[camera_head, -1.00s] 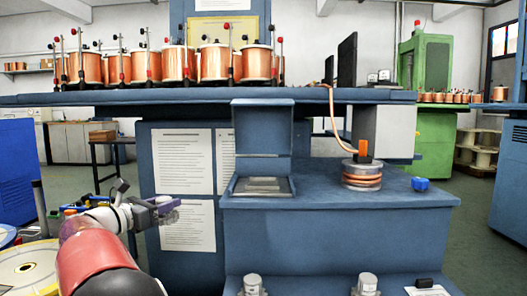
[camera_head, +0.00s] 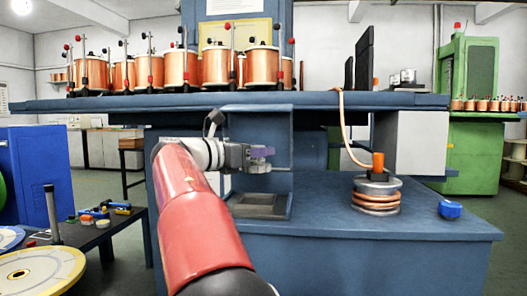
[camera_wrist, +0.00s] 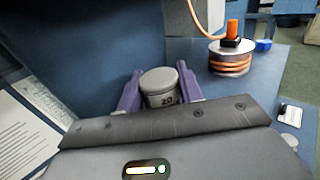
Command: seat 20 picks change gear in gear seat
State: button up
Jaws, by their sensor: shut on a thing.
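My gripper (camera_head: 262,158) has purple fingers and is shut on a grey cylindrical piece. In the wrist view this piece, the 20 picks change gear (camera_wrist: 160,86), stands between the two fingers and shows "20" on its side. In the head view the gear is too small to tell apart clearly from the fingers. A shallow square recessed tray (camera_head: 284,212), which may be the gear seat, lies on the blue bench under an upright blue panel. My gripper is above this tray, in front of the panel, apart from it.
A stack of copper-coloured rings with an orange top (camera_head: 377,195) stands on the blue bench (camera_head: 330,205), with a blue knob (camera_head: 450,209) to its right. Bench between tray and stack is clear. A shelf of copper spools (camera_head: 215,66) runs above. A dark table (camera_head: 100,232) stands left.

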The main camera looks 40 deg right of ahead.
jog(key=shift+r+p, duration=0.25)
jog(key=shift+p, duration=0.35)
jog(key=shift+f+b, duration=2.1)
jog(key=shift+f, duration=0.95)
jog(key=shift+p, duration=1)
jog(key=shift+f+b, duration=0.5)
jog(key=shift+f, duration=0.35)
jog(key=shift+r+p, duration=0.3)
jog(key=shift+p, duration=0.05)
jog(key=shift+r+p, duration=0.25)
jog(key=shift+p, duration=0.15)
jog(key=shift+p, duration=0.95)
dwell(0.8)
